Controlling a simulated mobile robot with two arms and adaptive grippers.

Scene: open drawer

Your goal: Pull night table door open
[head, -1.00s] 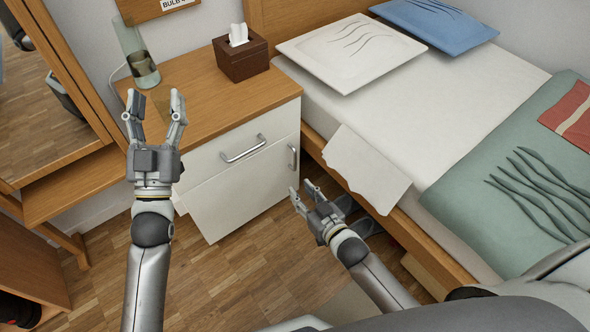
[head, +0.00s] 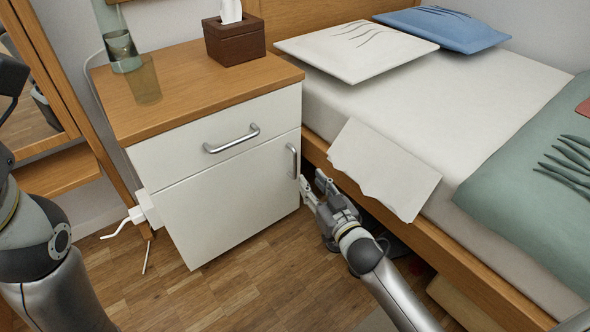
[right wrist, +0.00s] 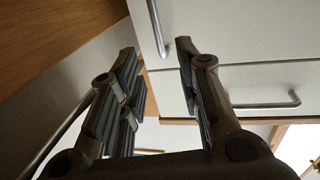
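The white night table has a closed lower door (head: 230,200) with a vertical metal handle (head: 293,161) near its right edge. Above it is a closed drawer (head: 190,145) with its own handle (head: 232,140). My right gripper (head: 313,183) is open and empty, just right of and below the door handle, beside the bed. In the right wrist view, the door handle (right wrist: 158,28) shows beyond and between the spread fingers (right wrist: 157,55), apart from them. The drawer handle (right wrist: 268,103) is at the right there. My left arm is at the left edge; its fingers are not visible.
The bed frame (head: 430,232) runs close along the right side of my right gripper, with a hanging sheet (head: 383,168) above. A tissue box (head: 235,38) and a glass (head: 122,52) stand on the wooden top. The floor (head: 245,290) before the door is clear.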

